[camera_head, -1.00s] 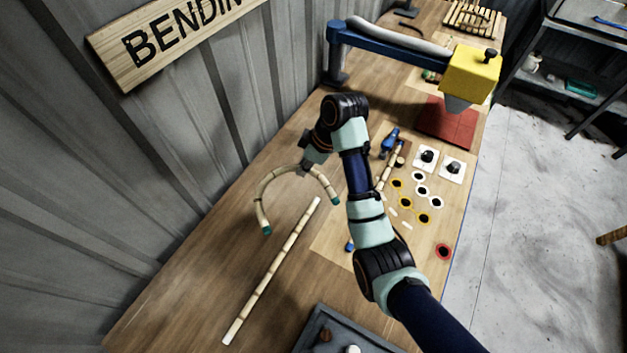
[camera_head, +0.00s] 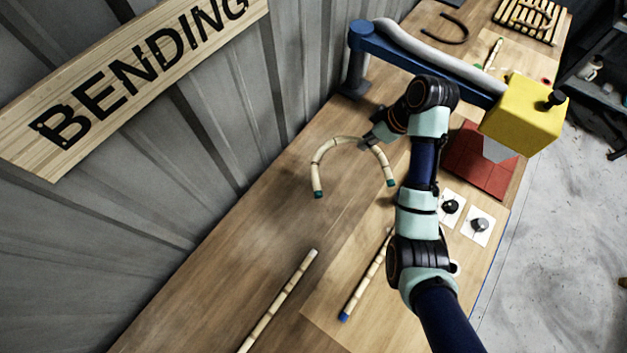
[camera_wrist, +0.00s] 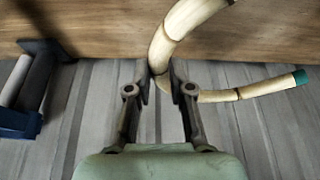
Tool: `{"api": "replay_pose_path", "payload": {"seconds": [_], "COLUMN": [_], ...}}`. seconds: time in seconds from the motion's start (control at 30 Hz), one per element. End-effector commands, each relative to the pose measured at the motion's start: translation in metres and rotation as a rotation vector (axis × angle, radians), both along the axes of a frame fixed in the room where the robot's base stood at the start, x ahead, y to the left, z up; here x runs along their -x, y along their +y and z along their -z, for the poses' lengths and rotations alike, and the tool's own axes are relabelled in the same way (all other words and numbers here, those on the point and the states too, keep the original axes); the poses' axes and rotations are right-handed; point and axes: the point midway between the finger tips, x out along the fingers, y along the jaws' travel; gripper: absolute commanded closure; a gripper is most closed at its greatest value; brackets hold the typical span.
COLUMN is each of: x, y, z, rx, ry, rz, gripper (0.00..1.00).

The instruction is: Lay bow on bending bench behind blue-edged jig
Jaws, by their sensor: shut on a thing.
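The bow (camera_head: 322,159) is a U-shaped bamboo-coloured rod with green ends. My gripper (camera_head: 367,141) is shut on the top of its curve, and both green ends point toward the front of the picture. In the wrist view the bow (camera_wrist: 185,25) passes between the fingers of my gripper (camera_wrist: 160,82), with one green end at the right. The bow seems to be held above the wooden bench (camera_head: 230,255); the exact height is hard to tell. I cannot make out a blue-edged jig in these frames.
A straight rod (camera_head: 283,298) and a blue-tipped rod (camera_head: 362,285) lie on the bench. A yellow-headed blue arm fixture (camera_head: 522,118) stands over a red pad (camera_head: 465,160). White squares with black knobs (camera_head: 480,226) lie at the right. The wall is at the left.

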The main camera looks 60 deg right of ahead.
Motion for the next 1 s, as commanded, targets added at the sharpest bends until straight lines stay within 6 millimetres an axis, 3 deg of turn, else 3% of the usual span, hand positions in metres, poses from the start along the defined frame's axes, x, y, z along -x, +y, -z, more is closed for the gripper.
{"api": "replay_pose_path", "payload": {"seconds": [0.17,0.4,0.6,0.87,1.0], "x": [0.000,0.001,0.001,0.000,0.000], "y": [0.001,0.001,0.001,0.000,0.001], "z": [0.019,0.095,0.146,0.161,0.188], "rx": [-0.003,-0.005,-0.003,0.000,-0.003], "ry": [0.002,0.003,0.002,0.000,0.001], "rz": [0.000,0.000,0.001,0.000,0.001], "gripper": [1.00,1.00,1.00,1.00,1.00]}}
